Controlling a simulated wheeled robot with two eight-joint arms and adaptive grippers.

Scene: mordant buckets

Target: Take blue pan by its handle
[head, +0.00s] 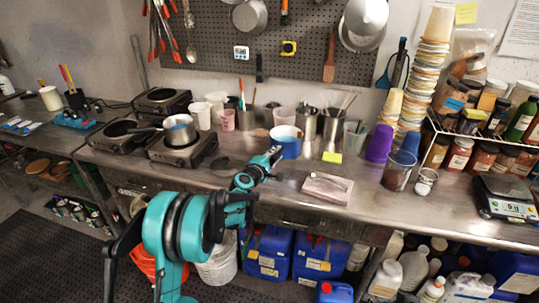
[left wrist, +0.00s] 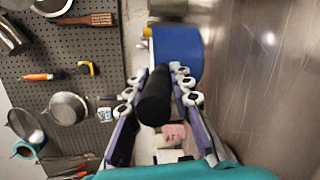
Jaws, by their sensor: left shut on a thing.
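The blue pan (head: 290,147) stands on the metal counter, blue outside with a pale inside. In the left wrist view, its blue wall (left wrist: 178,52) is at the top and its black handle (left wrist: 154,98) points toward the camera. My left gripper (head: 274,156) is at the front left of the pan in the head view. In the left wrist view, the fingers of my left gripper (left wrist: 157,90) lie on both sides of the handle, shut on it. The gripper hides most of the handle in the head view. My right gripper is not in view.
A pale slab (head: 327,188) lies on the counter to the right of my left gripper. Metal canisters (head: 307,120) stand close behind the pan. Hot plates (head: 183,150), one bearing a pot (head: 180,130), stand to the left. The counter's front strip is mostly clear.

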